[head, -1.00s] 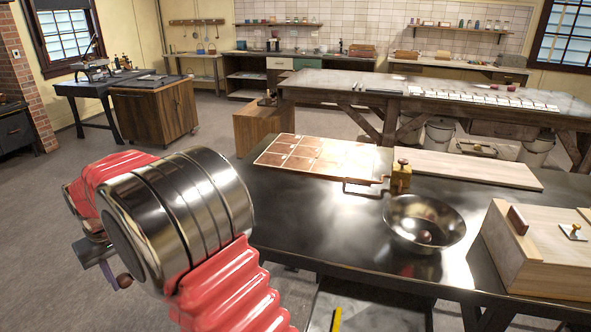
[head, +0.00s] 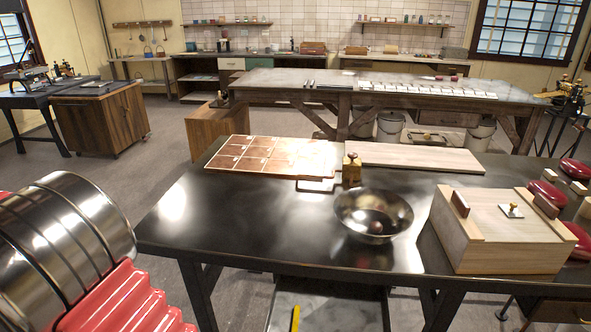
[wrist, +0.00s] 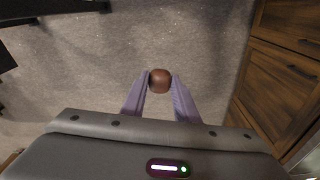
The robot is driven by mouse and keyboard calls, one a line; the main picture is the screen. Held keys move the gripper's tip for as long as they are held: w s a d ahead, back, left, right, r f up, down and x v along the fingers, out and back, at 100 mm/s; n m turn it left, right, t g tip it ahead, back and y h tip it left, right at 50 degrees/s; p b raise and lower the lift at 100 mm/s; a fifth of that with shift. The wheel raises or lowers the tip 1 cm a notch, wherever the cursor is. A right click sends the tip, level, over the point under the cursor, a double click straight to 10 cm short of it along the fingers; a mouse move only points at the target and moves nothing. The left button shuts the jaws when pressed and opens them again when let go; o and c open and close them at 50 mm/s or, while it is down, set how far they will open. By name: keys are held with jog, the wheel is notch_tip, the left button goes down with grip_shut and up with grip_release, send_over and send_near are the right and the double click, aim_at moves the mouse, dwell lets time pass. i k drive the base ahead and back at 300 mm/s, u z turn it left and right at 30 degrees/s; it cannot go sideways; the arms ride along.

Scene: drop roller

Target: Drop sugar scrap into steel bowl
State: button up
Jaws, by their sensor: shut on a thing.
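In the wrist view my gripper (wrist: 160,84) is shut on a round reddish-brown lump, the sugar scrap (wrist: 160,75), held between the two fingertips over the grey floor. The gripper is out of the head view, where only part of my arm shows at the lower left. The shiny steel bowl (head: 350,222) stands on the dark table to the right of my arm. A small dark reddish round thing (head: 377,228) shows inside the bowl; I cannot tell whether it is a piece or a reflection.
A wooden cabinet (head: 105,122) stands at left. Floor between is clear.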

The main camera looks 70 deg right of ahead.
aim_at(368, 225)
jog(key=z, duration=0.1)
jog(key=k, duration=0.7)
jog(key=z, duration=3.1)
jog(key=k, duration=0.1)
jog(key=u, duration=1.5)
